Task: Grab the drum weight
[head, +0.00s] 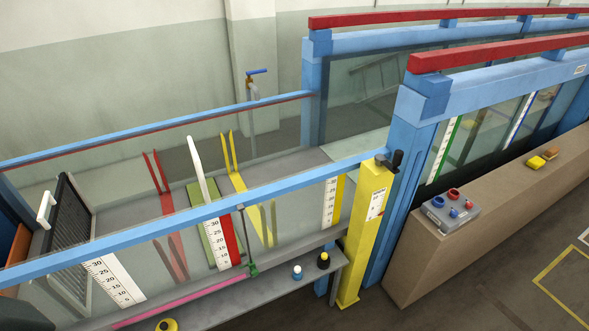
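I cannot tell for sure which thing is the drum weight. A small black piece with a yellow band (323,260) stands on the grey shelf (225,305) along the front of the flume. A small white and blue piece (297,273) stands to its left on the same shelf. A round yellow piece with a dark top (167,325) is at the bottom edge, partly cut off. Neither of my grippers can be made out in this view.
The glass flume with blue rails (200,214) runs behind the shelf. A yellow post with a black crank (365,225) stands at the shelf's right end. A grey control box (450,212) and yellow blocks (536,162) sit on the tan ledge (420,258). Floor at lower right is clear.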

